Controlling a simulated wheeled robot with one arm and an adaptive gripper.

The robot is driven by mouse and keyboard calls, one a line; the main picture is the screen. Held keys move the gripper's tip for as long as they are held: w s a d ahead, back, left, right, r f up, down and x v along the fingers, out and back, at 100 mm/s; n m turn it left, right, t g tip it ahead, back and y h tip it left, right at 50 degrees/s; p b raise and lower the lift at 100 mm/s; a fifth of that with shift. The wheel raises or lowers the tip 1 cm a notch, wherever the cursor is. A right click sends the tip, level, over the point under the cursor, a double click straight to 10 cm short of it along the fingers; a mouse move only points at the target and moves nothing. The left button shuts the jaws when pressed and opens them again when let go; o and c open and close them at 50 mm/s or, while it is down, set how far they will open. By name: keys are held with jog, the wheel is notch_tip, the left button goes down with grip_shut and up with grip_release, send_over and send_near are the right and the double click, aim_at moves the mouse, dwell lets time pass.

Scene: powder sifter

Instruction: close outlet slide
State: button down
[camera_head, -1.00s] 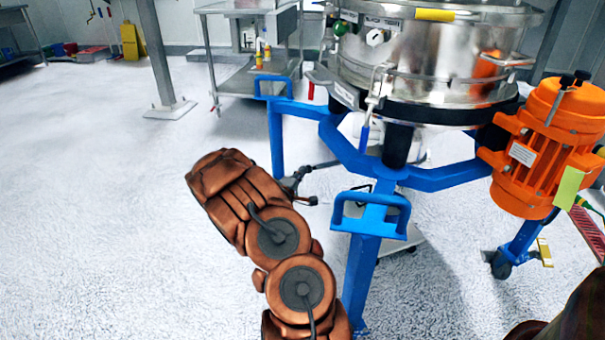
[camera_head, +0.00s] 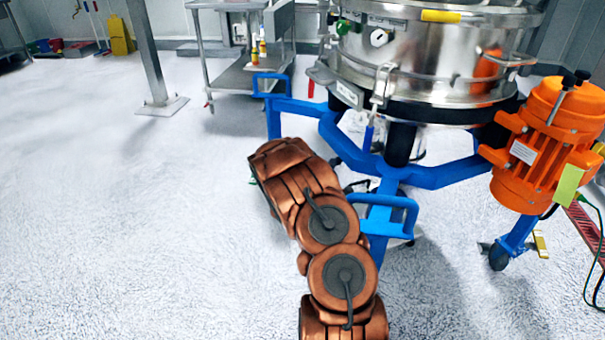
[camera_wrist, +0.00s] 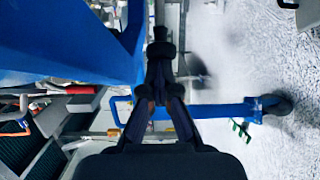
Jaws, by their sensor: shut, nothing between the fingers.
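The steel powder sifter (camera_head: 440,60) stands on a blue frame (camera_head: 445,176) at the upper right of the head view. I cannot make out its outlet slide in either view. In the wrist view my gripper (camera_wrist: 160,48) is shut and empty, its dark fingers meeting at the tips. It is close to a large blue frame part (camera_wrist: 60,45) at the upper left, but I cannot tell whether they touch. In the head view my copper-coloured arm hides the gripper and part of the blue frame.
An orange motor (camera_head: 545,145) is on the sifter's right side. A blue handle (camera_head: 385,213) sticks out of the frame just beside my arm. A steel table (camera_head: 235,75) stands behind. The pale floor on the left is clear.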

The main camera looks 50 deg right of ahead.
jog(key=shift+s+d+r+g, duration=0.15)
jog(key=shift+s+d+g, duration=0.1)
jog(key=shift+s+g, duration=0.1)
jog(key=s+a+p, duration=0.1)
jog(key=a+p, duration=0.1)
jog(key=a, duration=1.1)
jog(key=shift+s+a, duration=0.15)
jog(key=shift+a, duration=0.15)
